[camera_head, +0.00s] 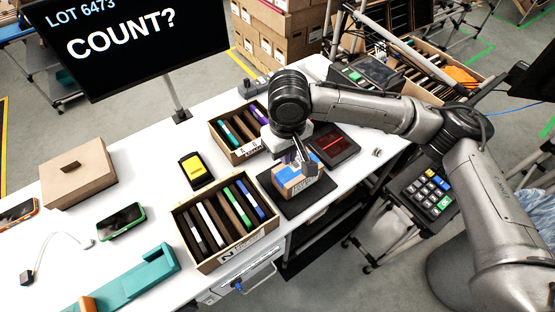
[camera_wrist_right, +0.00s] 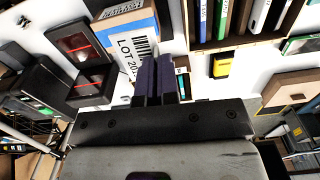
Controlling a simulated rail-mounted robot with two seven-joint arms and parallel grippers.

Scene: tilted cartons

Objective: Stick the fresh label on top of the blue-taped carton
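The blue-taped carton (camera_head: 287,181) is a small brown box on a black pad (camera_head: 291,204) near the table's front edge. Blue tape shows on its top. My right gripper (camera_head: 302,160) is directly over the carton and hides part of its top. In the right wrist view, its dark fingertips (camera_wrist_right: 157,72) are close together at the edge of a white label (camera_wrist_right: 130,55). The label has a barcode and "LOT 20" printed on it. It lies over the blue tape of the carton (camera_wrist_right: 121,14) or just above it; any gap is hidden. My left gripper is out of view.
A divided box of binders (camera_head: 187,213) stands left of the pad, with a second such box (camera_head: 222,127) behind. A black device with a red-lit window (camera_head: 334,146) adjoins the pad's right.

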